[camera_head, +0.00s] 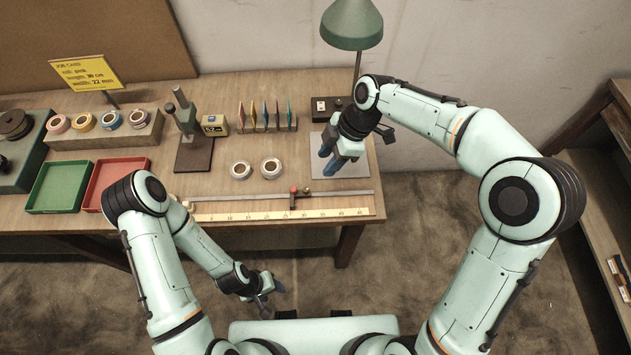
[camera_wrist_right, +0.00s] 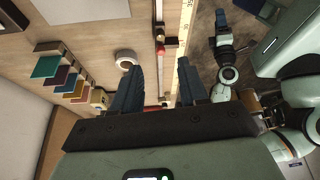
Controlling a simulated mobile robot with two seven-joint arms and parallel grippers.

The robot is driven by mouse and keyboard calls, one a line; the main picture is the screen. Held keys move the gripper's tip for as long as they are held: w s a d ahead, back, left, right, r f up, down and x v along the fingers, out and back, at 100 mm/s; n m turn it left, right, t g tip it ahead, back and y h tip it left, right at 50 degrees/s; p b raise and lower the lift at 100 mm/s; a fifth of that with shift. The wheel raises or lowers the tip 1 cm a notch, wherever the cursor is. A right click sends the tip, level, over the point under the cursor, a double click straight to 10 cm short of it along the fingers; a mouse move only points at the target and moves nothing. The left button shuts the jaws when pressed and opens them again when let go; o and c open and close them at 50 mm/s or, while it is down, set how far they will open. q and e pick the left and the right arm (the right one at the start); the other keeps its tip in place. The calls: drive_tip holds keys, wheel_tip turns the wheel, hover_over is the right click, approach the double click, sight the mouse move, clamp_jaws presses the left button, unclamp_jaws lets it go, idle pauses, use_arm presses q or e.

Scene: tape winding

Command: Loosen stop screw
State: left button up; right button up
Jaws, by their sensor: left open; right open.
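The stop (camera_head: 293,198) sits on a grey rail along the table's front edge, behind a yellow ruler (camera_head: 240,214). In the right wrist view the stop is a dark block (camera_wrist_right: 168,42) on the rail, beyond the fingertips. My right gripper (camera_head: 330,163) is open and empty over the pale mat, behind and right of the stop. It also shows in the right wrist view (camera_wrist_right: 160,80). My left gripper (camera_head: 268,289) is open and empty in front of the table.
Two white tape rolls (camera_head: 256,169) lie behind the rail. A dark stand (camera_head: 192,150), coloured cards (camera_head: 267,117), a green tray (camera_head: 58,187) and a red tray (camera_head: 115,175) stand further left. A green lamp (camera_head: 352,25) rises behind my right gripper.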

sight(307, 189)
drive_tip(key=x, duration=1.2)
drive_tip(key=shift+f, duration=0.25)
clamp_jaws()
